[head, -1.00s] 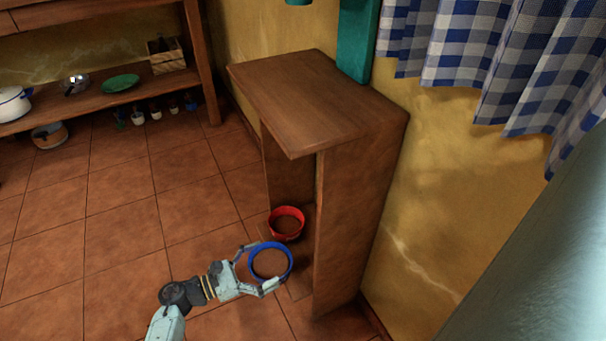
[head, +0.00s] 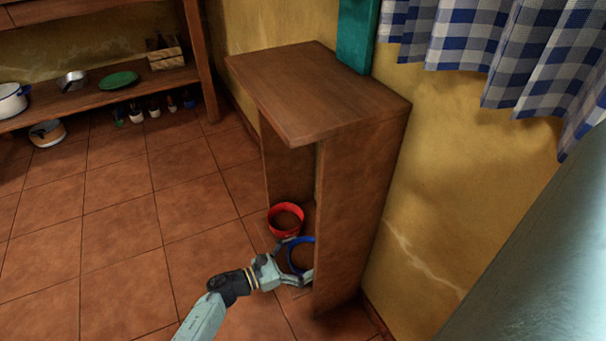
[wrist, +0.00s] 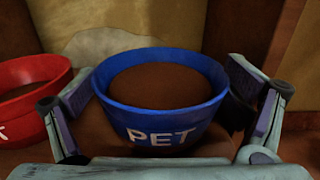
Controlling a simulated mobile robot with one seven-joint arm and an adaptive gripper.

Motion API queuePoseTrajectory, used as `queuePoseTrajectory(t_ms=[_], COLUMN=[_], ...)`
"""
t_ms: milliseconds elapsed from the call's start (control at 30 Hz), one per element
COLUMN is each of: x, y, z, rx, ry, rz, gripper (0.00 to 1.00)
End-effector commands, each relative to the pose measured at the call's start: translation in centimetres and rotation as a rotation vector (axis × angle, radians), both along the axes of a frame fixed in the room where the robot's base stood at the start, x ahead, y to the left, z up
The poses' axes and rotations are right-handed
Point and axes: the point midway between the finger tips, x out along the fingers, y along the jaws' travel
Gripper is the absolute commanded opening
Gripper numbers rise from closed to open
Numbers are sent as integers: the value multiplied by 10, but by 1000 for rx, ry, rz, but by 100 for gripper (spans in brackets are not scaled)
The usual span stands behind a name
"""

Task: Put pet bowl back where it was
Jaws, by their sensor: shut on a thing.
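A blue pet bowl with brown contents and white "PET" lettering is between my fingers in the wrist view (wrist: 160,118). My gripper (wrist: 158,115) is shut on it, with a finger on each side. In the head view the blue bowl (head: 292,259) is partly hidden behind the right side panel of the wooden stand, and my gripper (head: 295,262) is at the stand's open front. A red bowl (head: 286,219) sits just behind the blue one, inside the stand. It also shows at the left in the wrist view (wrist: 28,98).
The wooden stand (head: 320,95) has a flat top and side panels; its right panel (head: 355,220) is close beside my gripper. A yellow wall (head: 440,200) is to the right. The tiled floor (head: 130,240) is clear at left. A shelf (head: 60,112) holds cookware at the back.

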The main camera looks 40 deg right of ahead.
Motion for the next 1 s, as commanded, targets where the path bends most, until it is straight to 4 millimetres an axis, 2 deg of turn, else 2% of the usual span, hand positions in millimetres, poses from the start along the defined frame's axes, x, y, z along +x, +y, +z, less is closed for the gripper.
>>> queuePoseTrajectory(t_ms=[67, 433, 467, 533, 933, 1000], x=[-1, -1, -1, -1, 0, 3], y=[-3, -4, -4, -4, -3, 5], z=[-6, -10, -9, -8, -3, -6], rx=[1, -2, 0, 0, 0, 0], ry=[0, -1, -1, -1, -2, -2], rz=[-2, 1, 1, 1, 0, 5], gripper=[54, 54, 95, 100, 100, 100])
